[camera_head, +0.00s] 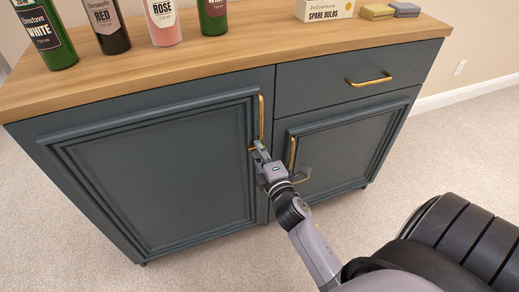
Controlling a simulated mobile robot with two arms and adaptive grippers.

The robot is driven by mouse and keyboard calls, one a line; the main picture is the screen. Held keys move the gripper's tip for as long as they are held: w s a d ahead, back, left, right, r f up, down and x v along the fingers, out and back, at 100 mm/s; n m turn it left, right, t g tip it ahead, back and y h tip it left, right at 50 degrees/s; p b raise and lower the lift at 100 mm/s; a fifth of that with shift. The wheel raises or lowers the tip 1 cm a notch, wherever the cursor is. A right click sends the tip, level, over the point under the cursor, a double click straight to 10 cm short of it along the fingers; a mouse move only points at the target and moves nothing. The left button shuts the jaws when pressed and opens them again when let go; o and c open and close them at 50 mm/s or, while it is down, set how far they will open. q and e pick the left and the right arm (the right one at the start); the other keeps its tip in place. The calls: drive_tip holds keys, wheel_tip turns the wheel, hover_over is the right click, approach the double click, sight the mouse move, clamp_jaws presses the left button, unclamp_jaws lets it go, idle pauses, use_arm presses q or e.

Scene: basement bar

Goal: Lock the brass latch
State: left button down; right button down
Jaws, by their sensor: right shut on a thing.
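The brass latch (251,149) sits at the seam between the two lower doors of the dark blue-grey cabinet, mostly hidden by my gripper. My right gripper (259,149) is at the latch, its fingers closed on it. The latch's exact position is hard to tell behind the fingers. The left door (150,175) and the right door (350,140) both look shut. My left gripper is not in view.
Several bottles (163,22), a spare bulbs box (325,10) and sponges (377,12) stand on the wooden top (240,45). Carpet lies clear in front.

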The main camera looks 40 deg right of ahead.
drive_tip(key=c, duration=1.7)
unclamp_jaws()
